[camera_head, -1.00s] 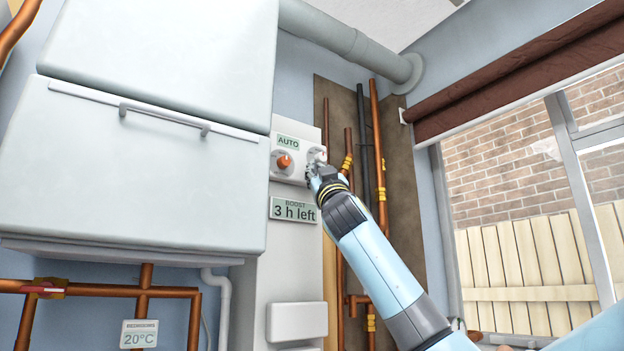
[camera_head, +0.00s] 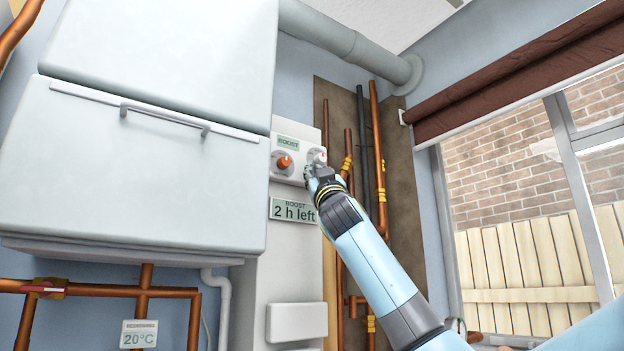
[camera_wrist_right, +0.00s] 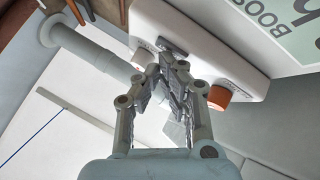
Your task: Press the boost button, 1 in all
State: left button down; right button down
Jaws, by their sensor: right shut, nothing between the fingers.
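The white control box (camera_head: 300,137) carries an orange knob (camera_head: 284,162) and a pale round button (camera_head: 318,153) to its right. A small label (camera_head: 288,143) above the knob reads BOOST. A display (camera_head: 293,210) below reads "BOOST 2 h left". My right gripper (camera_head: 316,167) is shut and empty, its tips at the button's lower edge; I cannot tell whether they touch it. In the right wrist view my right gripper (camera_wrist_right: 172,58) points at the box face, with the orange knob (camera_wrist_right: 219,97) to the right and the pale button (camera_wrist_right: 143,56) to the left, partly hidden. My left gripper is not in view.
A large white cabinet (camera_head: 130,170) with a handle fills the left. Copper pipes (camera_head: 378,150) run upright just right of my right gripper. A thermostat (camera_head: 139,334) reading 20°C is low left. A window (camera_head: 520,200) is at the right.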

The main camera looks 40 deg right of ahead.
jog(key=shift+s, duration=0.1)
dwell(0.4)
jog(key=shift+s, duration=0.65)
jog(key=s, duration=0.1)
jog(key=s+b, duration=0.1)
jog(key=s, duration=0.3)
jog(key=shift+a+b, duration=0.35)
jog(key=shift+f, duration=0.1)
dwell(0.6)
